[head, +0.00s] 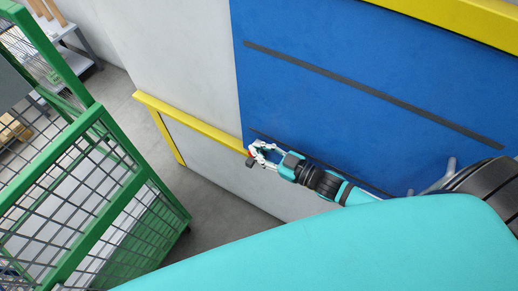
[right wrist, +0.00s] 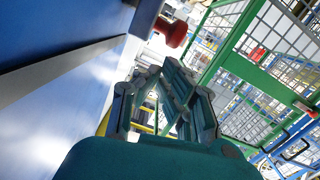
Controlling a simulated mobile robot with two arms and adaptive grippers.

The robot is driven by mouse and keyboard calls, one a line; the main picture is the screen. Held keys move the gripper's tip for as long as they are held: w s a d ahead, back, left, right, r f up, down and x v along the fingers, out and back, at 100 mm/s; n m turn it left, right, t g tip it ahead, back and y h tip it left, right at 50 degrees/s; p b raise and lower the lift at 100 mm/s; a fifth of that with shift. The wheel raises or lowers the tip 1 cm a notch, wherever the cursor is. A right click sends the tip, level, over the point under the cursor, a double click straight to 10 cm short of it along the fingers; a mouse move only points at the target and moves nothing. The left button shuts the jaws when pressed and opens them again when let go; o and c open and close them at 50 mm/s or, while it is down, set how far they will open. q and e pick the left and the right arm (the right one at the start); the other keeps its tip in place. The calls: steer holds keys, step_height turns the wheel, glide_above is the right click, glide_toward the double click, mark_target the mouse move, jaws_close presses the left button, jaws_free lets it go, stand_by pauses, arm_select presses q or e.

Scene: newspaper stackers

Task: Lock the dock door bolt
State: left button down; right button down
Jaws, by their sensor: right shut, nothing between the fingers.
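The blue dock door (head: 330,45) fills the upper right of the head view, with dark strips across it. My right gripper (head: 257,153) is by the door's lower left edge, beside the yellow rail. In the right wrist view the right gripper (right wrist: 160,78) is shut and empty. A red knob (right wrist: 172,31), seemingly the bolt's handle, stands out from the door's edge just beyond the fingertips, apart from them in the picture. In the head view the fingers largely hide it, so I cannot tell how far the bolt is slid. My left gripper is not in view.
A green mesh cage (head: 110,165) stands to the left in the head view. A yellow rail (head: 185,118) runs along the pale wall. Grey floor (head: 215,225) lies clear between cage and wall. A shelf with goods (head: 65,35) is at the far upper left.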

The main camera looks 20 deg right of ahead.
steer(key=shift+f, duration=0.25)
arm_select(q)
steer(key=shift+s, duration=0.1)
